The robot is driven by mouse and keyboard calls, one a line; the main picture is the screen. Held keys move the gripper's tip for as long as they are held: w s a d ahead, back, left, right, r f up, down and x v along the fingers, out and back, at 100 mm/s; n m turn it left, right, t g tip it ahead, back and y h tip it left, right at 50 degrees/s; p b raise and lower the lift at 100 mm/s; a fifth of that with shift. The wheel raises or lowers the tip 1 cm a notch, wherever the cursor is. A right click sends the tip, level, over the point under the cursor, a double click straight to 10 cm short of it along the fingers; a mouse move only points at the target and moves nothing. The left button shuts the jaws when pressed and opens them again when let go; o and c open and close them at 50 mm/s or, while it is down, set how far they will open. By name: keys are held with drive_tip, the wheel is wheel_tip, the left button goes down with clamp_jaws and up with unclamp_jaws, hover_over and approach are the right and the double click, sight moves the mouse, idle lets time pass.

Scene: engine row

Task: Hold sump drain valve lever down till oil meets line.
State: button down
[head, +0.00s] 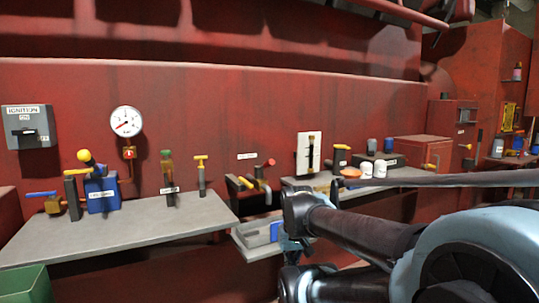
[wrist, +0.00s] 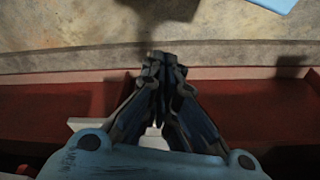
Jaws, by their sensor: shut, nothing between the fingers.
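A valve (head: 250,182) with a yellow lever and a red tip (head: 270,162) sits on the red wall, in the gap between two grey shelves, under a small white label too small to read. It may be the sump drain valve. A white plate (head: 314,141) with a dark upright tube stands to its right; I cannot make out an oil level or line. A grey tray (head: 254,251) lies below the valve. My gripper (wrist: 162,62) is shut and empty in the wrist view, above a ledge and stained floor. The lever does not show there.
The left shelf (head: 120,232) holds several valves and a blue box (head: 102,196). A gauge (head: 126,121) and ignition switch (head: 29,127) are on the wall. The right shelf (head: 415,180) holds jars and a dark box. A green bin (head: 24,285) is at lower left.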

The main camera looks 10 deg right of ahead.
drive_tip(key=w+r+n+y, duration=0.1)
drive_tip(key=w+r, duration=0.7)
drive_tip(key=r, duration=0.3)
drive_tip(key=w+r, duration=0.9)
drive_tip(key=r, duration=0.2)
drive_tip(key=w+d+r+y, duration=0.1)
drive_tip(key=w+r, duration=0.8)
drive_tip(key=w, duration=0.3)
drive_tip(key=w+d+r+n+t, duration=0.1)
drive_tip(key=w+d+r, duration=0.1)
drive_tip(key=w+r, duration=0.7)
drive_tip(key=w, duration=0.4)
drive_tip(key=shift+w+d+r+y, duration=0.2)
drive_tip(key=shift+w+r+y, duration=0.05)
drive_tip(key=shift+y, duration=0.15)
hover_over(266, 165)
drive_tip(key=w+d, duration=0.2)
drive_tip(key=w, duration=0.1)
drive_tip(key=f, duration=1.2)
drive_tip(key=shift+s+d, duration=0.1)
drive_tip(key=shift+s, duration=0.15)
drive_tip(key=shift+s+f, duration=0.25)
drive_tip(key=shift+f, duration=0.2)
